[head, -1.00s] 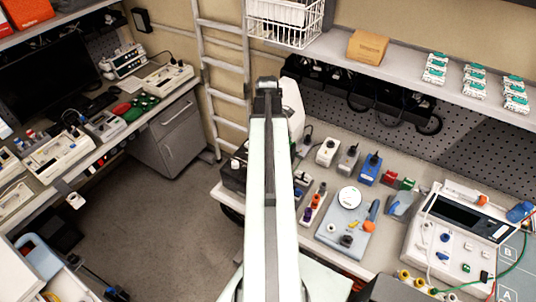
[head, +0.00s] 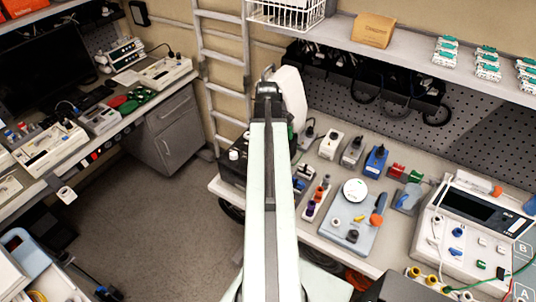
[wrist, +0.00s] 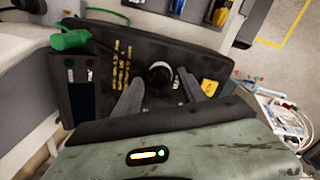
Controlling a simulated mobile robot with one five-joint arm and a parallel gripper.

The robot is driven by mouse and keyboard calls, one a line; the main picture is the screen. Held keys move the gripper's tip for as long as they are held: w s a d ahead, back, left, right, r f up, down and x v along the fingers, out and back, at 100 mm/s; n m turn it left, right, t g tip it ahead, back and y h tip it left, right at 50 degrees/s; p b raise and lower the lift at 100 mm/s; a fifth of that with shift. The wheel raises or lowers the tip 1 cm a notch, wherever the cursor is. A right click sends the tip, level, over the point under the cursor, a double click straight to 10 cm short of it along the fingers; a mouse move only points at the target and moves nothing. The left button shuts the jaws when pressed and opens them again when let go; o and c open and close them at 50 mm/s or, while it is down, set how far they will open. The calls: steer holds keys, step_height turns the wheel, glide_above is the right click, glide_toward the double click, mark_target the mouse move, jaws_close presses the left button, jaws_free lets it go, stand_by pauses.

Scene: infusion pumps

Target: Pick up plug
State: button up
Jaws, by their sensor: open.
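In the wrist view my gripper (wrist: 160,76) is open. Its two grey fingers stand either side of a round black piece with a pale top (wrist: 160,71) on a dark unit (wrist: 100,100). I cannot tell whether that piece is the plug or whether the fingers touch it. A green connector (wrist: 70,39) lies at the unit's upper left. In the head view my arm hides the gripper's fingers. Black plug-like pieces stand on a white block (head: 330,147), a grey block (head: 352,151) and a blue block (head: 375,161).
A dark box (head: 235,167) stands left of my arm at the bench end. A grey plate with a white disc (head: 354,190) and a large white device (head: 470,225) stand on the right. A ladder (head: 222,75) leans behind. The floor (head: 150,220) at left is largely clear.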

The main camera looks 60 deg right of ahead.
steer(key=shift+r, duration=0.1)
jaws_close()
